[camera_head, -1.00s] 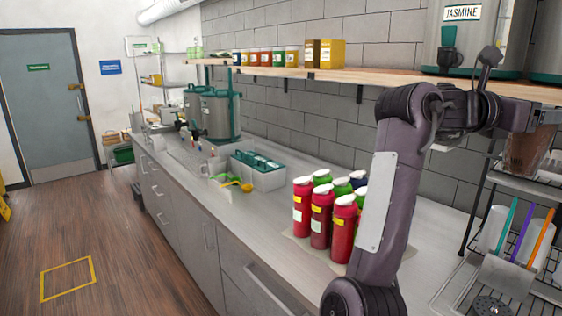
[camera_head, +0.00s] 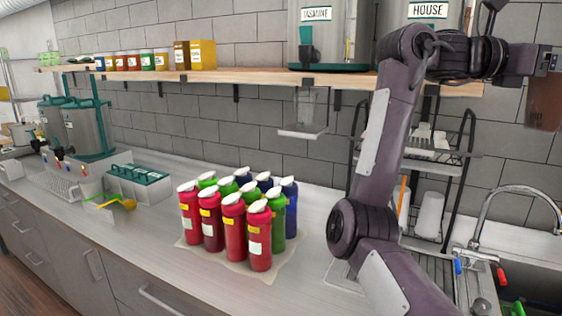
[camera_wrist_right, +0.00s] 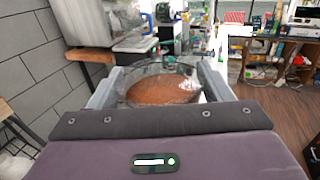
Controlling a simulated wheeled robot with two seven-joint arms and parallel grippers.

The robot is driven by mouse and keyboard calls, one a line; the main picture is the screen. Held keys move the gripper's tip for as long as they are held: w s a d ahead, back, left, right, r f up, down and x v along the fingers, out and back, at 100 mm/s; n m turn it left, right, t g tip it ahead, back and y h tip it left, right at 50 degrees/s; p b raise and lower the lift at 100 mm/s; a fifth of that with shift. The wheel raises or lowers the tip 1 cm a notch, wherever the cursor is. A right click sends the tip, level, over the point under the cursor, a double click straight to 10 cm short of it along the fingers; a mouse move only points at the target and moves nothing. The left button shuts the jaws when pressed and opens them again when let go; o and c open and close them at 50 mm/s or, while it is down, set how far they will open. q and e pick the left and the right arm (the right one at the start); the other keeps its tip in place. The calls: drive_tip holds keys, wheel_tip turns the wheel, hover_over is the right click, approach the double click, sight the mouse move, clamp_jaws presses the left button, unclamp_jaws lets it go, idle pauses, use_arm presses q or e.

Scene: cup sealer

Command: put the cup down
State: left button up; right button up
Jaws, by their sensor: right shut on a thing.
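A clear cup of brown drink (camera_head: 545,103) is at the right edge of the head view, in front of the tiled wall and above the sink. My right gripper (camera_head: 546,66) is shut on it and holds it in the air. In the right wrist view the cup (camera_wrist_right: 160,88) sits between the two fingers of the right gripper (camera_wrist_right: 160,82), with its round rim and brown contents showing. The cup's right side is cut off in the head view. My left gripper is not in view.
Several bottles (camera_head: 233,224) stand on a mat on the counter (camera_head: 150,223). A wooden shelf (camera_head: 270,79) with dispensers runs along the wall. A black rack (camera_head: 457,150) and a sink with a faucet (camera_head: 480,215) are at the right. Counter left of the bottles is partly clear.

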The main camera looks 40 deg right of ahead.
drive_tip(key=w+a+n+t+h, duration=0.35)
drive_tip(key=w+a, duration=0.65)
drive_tip(key=w, duration=0.5)
drive_tip(key=w+a+f+n+t+h, duration=0.2)
drive_tip(key=w+a+f+n+t, duration=0.4)
drive_tip(key=w+a+f+t, duration=0.6)
drive_tip(key=w+a+f+n+t+y, duration=0.25)
drive_tip(key=a+f+n+t, duration=0.2)
drive_tip(key=f, duration=0.35)
drive_tip(key=w+a+f+n+t+y, duration=0.25)
drive_tip(key=a+f+t, duration=0.2)
drive_tip(key=f, duration=0.45)
drive_tip(key=s+a+f+n+t+y, duration=0.2)
drive_tip(key=s+a+f+n+y, duration=0.2)
drive_tip(key=a+f, duration=0.3)
drive_tip(key=s+a+f+n+t+y, duration=0.3)
drive_tip(key=a+f, duration=0.5)
drive_tip(key=f, duration=0.6)
drive_tip(key=shift+s+n+y, duration=0.35)
drive_tip(key=shift+s+y, duration=0.25)
drive_tip(key=shift+y, duration=0.45)
